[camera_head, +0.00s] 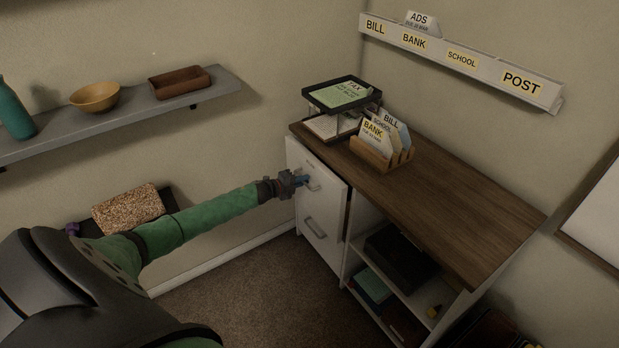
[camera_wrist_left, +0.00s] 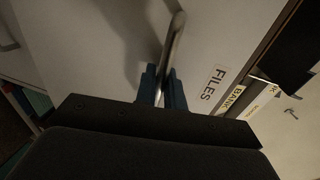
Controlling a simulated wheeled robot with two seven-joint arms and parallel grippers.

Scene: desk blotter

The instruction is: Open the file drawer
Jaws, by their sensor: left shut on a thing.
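The file drawer (camera_head: 328,191) is the upper white front at the left end of the wood-topped cabinet. In the left wrist view its front (camera_wrist_left: 215,45) carries a "FILES" label (camera_wrist_left: 214,84). My left gripper (camera_head: 304,181) is at the drawer's handle (camera_head: 315,187). In the left wrist view the blue fingers (camera_wrist_left: 160,80) are shut on the metal handle bar (camera_wrist_left: 175,40). A dark strip runs along the drawer's right edge. Tabs, one reading "BANK" (camera_wrist_left: 233,100), show past its top edge. How far the drawer stands out is hard to tell. My right gripper is not in view.
A lower drawer handle (camera_head: 315,228) is below. On the cabinet top (camera_head: 470,220) stand a paper tray (camera_head: 345,95) and a wooden card holder (camera_head: 372,154). Open shelves hold a dark box (camera_head: 400,258). A wall shelf (camera_head: 150,112) is at left. The carpet before the drawers (camera_head: 260,280) is clear.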

